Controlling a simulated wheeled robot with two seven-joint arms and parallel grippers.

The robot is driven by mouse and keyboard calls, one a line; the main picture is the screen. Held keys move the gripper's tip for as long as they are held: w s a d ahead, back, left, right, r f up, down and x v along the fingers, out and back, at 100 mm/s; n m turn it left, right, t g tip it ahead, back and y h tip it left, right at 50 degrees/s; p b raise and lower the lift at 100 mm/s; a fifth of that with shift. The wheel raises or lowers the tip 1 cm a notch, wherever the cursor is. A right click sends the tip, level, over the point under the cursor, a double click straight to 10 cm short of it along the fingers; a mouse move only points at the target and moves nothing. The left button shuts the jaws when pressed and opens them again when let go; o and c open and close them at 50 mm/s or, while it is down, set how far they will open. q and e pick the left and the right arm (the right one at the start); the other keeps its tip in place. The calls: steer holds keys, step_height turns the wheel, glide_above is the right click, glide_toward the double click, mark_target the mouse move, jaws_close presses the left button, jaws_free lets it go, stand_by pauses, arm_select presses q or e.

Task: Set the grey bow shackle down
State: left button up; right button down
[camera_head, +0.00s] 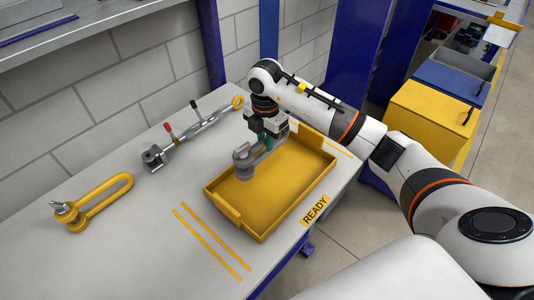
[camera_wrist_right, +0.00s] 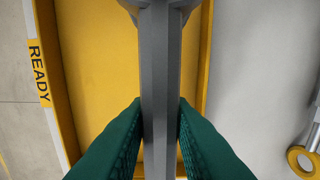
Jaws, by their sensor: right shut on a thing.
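The grey bow shackle (camera_head: 243,162) is held by my right gripper (camera_head: 267,140) over the far left part of the yellow tray (camera_head: 263,220). In the right wrist view the grey bar of the shackle (camera_wrist_right: 160,85) runs between the two green fingers of my right gripper (camera_wrist_right: 160,135), which are shut on it. The yellow tray floor (camera_wrist_right: 95,60) shows below it. I cannot tell whether the shackle touches the tray. My left gripper is not in view.
A yellow shackle (camera_head: 95,200) lies on the grey table (camera_head: 130,250) at the left. A turnbuckle-like tool (camera_head: 195,130) with red and black handles lies behind the tray. A READY label (camera_head: 315,209) is at the front edge. The tray floor looks empty.

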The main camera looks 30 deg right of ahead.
mark_target(265, 151)
step_height(265, 151, down, 4)
steer(key=shift+f, duration=0.1)
stand_by(0.4)
steer(key=shift+f, duration=0.2)
steer(key=c, duration=1.3)
jaws_free()
